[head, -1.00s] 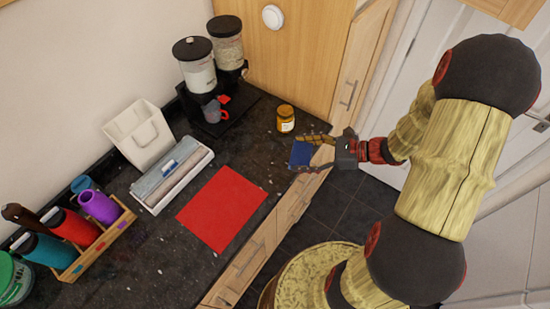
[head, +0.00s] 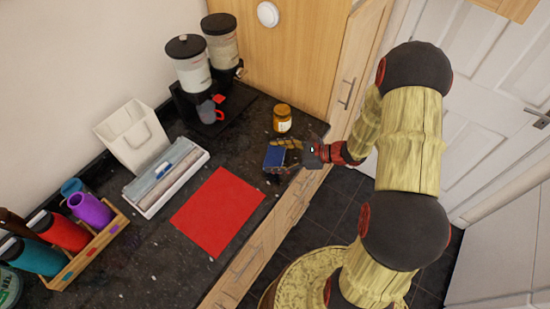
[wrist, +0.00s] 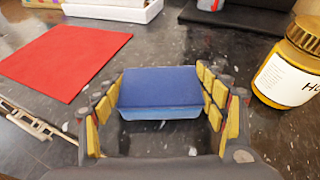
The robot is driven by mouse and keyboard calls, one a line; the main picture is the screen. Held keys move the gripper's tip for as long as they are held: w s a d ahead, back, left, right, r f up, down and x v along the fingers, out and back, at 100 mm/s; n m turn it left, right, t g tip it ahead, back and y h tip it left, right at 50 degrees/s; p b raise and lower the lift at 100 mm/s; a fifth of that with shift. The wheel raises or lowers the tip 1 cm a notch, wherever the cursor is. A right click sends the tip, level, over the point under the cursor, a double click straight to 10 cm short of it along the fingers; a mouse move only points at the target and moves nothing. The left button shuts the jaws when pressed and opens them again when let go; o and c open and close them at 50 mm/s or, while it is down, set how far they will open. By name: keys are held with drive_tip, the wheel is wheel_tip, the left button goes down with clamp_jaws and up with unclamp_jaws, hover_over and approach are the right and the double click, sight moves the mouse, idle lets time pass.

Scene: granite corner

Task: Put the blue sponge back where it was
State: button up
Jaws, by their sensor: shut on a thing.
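The blue sponge (head: 274,156) is held between the fingers of my gripper (head: 281,157), near the counter's front edge. In the wrist view the blue sponge (wrist: 160,92) sits between the two yellow-padded fingers of my gripper (wrist: 160,105), which are shut on it. It is over the dark counter, between the red mat and the honey jar. I cannot tell whether its underside touches the counter.
The red mat (head: 218,211) lies flat and bare to the left. A jar (head: 282,118) with a yellow lid stands just behind the sponge. A white box (head: 167,178), a bottle rack (head: 95,243) and dispensers (head: 190,62) line the wall. Counter (head: 240,140) around the sponge is clear.

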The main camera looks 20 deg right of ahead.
drive_tip(key=o, duration=0.9)
drive_tip(key=shift+f, duration=0.15)
drive_tip(key=shift+o, duration=0.3)
